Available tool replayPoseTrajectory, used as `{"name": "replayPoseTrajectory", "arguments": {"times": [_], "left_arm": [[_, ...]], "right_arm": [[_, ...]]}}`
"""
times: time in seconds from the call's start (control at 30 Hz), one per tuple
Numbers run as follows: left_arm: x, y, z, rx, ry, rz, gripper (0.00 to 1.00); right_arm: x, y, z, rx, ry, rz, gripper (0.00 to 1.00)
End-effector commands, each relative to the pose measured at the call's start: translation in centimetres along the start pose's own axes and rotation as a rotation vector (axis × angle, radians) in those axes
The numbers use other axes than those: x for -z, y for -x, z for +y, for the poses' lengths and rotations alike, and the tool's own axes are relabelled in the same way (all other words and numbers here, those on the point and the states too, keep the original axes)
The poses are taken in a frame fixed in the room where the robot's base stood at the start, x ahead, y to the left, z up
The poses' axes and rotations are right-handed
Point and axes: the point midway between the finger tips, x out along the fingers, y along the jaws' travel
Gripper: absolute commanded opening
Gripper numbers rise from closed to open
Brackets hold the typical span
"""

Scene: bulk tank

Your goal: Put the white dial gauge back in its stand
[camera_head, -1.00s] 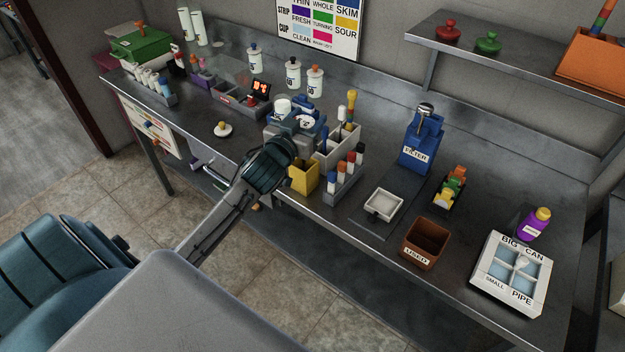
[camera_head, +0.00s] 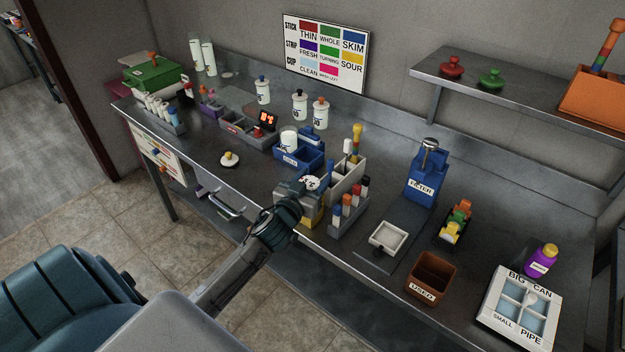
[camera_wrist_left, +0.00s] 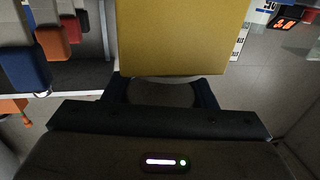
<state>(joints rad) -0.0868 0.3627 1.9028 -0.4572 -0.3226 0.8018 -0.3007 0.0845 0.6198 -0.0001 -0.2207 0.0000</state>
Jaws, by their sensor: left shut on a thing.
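The white dial gauge (camera_head: 313,183) is in my left gripper (camera_head: 303,187), which is shut on it at the front edge of the bench. A yellow box (camera_head: 312,214), seemingly the stand, is just below and beyond the gripper, partly hidden by it. In the left wrist view, the yellow box (camera_wrist_left: 185,35) fills the upper middle, close in front of the fingers (camera_wrist_left: 162,95). A pale rounded part of the gauge (camera_wrist_left: 160,93) shows between the fingers. I cannot tell whether gauge and box touch. My right gripper is not in view.
A grey rack of capped tubes (camera_head: 347,213) stands right beside the yellow box. A grey divided holder (camera_head: 345,180) and a blue caddy (camera_head: 298,158) are behind. A white tray (camera_head: 387,237) and a brown box (camera_head: 432,277) are farther right.

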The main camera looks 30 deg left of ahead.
Motion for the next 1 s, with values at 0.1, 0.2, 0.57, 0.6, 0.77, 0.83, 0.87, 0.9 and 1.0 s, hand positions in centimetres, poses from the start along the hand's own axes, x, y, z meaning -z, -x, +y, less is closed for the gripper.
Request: {"name": "replayPoseTrajectory", "arguments": {"times": [0.1, 0.2, 0.57, 0.6, 0.77, 0.83, 0.87, 0.9, 1.0], "left_arm": [[0.0, 0.0, 0.0, 0.000, 0.000, 0.000, 0.71], [0.0, 0.0, 0.0, 0.000, 0.000, 0.000, 0.73], [-0.1, 0.9, 0.0, -0.001, -0.004, -0.001, 0.73], [-0.2, 1.5, 0.0, -0.001, -0.004, -0.001, 0.73], [-0.4, 5.0, 0.0, -0.002, -0.006, -0.002, 0.73], [-0.3, 6.5, 0.0, -0.003, -0.004, -0.001, 0.73], [-0.3, 7.1, 0.0, -0.003, -0.006, -0.001, 0.73], [-0.3, 7.9, 0.0, -0.002, -0.004, -0.002, 0.73], [-0.1, 9.6, 0.0, -0.002, -0.004, -0.001, 0.73]], "right_arm": [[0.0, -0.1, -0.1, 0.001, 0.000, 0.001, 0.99], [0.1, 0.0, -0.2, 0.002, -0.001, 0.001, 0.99], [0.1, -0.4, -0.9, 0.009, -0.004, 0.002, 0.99], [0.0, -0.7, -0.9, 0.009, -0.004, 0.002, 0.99], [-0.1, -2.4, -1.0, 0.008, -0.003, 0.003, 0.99], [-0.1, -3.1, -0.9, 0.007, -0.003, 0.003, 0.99], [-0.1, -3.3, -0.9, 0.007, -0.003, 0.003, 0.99], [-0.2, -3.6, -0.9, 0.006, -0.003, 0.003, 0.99], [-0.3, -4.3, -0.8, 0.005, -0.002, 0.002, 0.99]]}}
